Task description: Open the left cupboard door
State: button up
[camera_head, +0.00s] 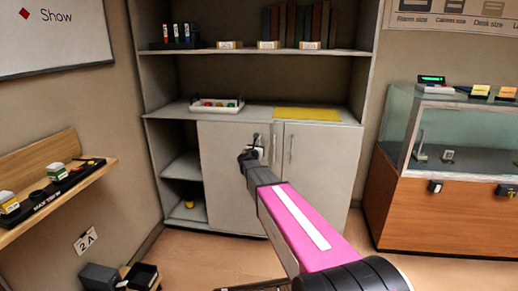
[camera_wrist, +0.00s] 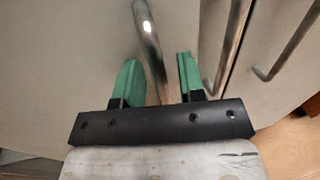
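The left cupboard door (camera_head: 228,175) is a plain pale grey panel in the lower part of the shelf unit in the head view. Shelves show in an uncovered space to its left. My gripper (camera_head: 256,154) is at the upper right part of this door. In the wrist view, the green fingers of my gripper (camera_wrist: 160,80) are apart, one on each side of a shiny metal bar handle (camera_wrist: 148,30). Gaps show between the handle and both fingers. The handle's lower end is hidden behind the gripper.
The right cupboard door (camera_head: 325,175) stands beside it, with an upright handle (camera_head: 291,149). A white tray (camera_head: 216,106) and a yellow mat (camera_head: 306,114) lie on the counter above. A glass display case (camera_head: 455,130) stands at right, a wooden wall shelf (camera_head: 50,190) at left.

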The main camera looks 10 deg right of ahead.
jog(key=v, duration=1)
jog(key=shift+s+a, duration=0.2)
jog(key=shift+s, duration=0.1)
jog(key=s+d+f+m+g, duration=0.4)
jog(key=s+f+m+g, duration=0.1)
jog(key=s+m, duration=0.25)
jog(key=s+d+f+m+g, duration=0.4)
jog(key=s+f+m, duration=0.25)
jog(key=m, duration=0.25)
jog(key=s+a+f+m+g+y, duration=0.2)
jog(key=s+m+y, duration=0.1)
jog(key=s, duration=0.3)
jog(key=s+a+f+m+g+y, duration=0.2)
jog(key=s+m+y, duration=0.1)
jog(key=s+m, duration=0.3)
jog(key=s+a+f+m+g+y, duration=0.2)
jog(key=s+f+m+y, duration=0.1)
jog(key=s, duration=0.3)
jog(key=shift+m, duration=0.65)
